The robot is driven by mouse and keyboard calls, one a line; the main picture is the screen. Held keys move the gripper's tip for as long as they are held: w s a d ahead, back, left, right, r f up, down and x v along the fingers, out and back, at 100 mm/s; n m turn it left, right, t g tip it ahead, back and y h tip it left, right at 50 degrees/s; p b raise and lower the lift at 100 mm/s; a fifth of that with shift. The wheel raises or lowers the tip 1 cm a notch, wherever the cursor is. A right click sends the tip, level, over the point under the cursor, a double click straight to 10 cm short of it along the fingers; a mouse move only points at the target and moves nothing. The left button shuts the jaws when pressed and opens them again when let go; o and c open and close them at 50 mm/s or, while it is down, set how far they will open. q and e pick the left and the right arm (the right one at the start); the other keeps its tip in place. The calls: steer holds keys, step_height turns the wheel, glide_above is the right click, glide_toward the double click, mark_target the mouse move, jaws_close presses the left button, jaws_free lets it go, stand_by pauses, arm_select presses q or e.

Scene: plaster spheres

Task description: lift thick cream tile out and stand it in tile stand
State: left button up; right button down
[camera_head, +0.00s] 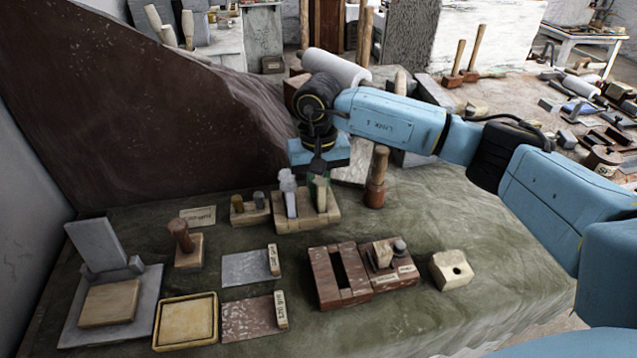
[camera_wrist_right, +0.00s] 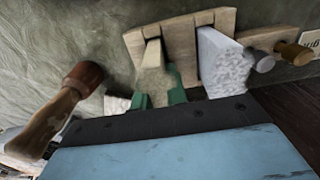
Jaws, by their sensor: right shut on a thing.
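The thick cream tile (camera_head: 321,200) stands upright in one slot of a pale wooden rack (camera_head: 305,222). It also shows in the right wrist view (camera_wrist_right: 152,82), with its lower end still in the rack (camera_wrist_right: 178,42). My right gripper (camera_head: 318,180) reaches down from above and is shut on the tile's upper part; its green fingers (camera_wrist_right: 160,97) are on both sides of it. A white speckled tile (camera_head: 289,196) stands in the neighbouring slot. A red-brown block with a long dark slot (camera_head: 322,278) lies in front; it may be the tile stand. My left gripper is not in view.
A wooden mallet (camera_head: 376,180) stands close to the right of the rack. A small block with pegs (camera_head: 250,208) is on its left. Flat slabs, a yellow tray (camera_head: 186,321) and a drilled cream block (camera_head: 451,269) lie in front. The table's right front is clear.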

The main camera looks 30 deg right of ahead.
steer(key=shift+f, duration=0.2)
steer(key=c, duration=1.3)
jaws_free()
steer(key=shift+r, duration=0.1)
steer(key=shift+r+p, duration=0.85)
steer(key=shift+r, duration=1.05)
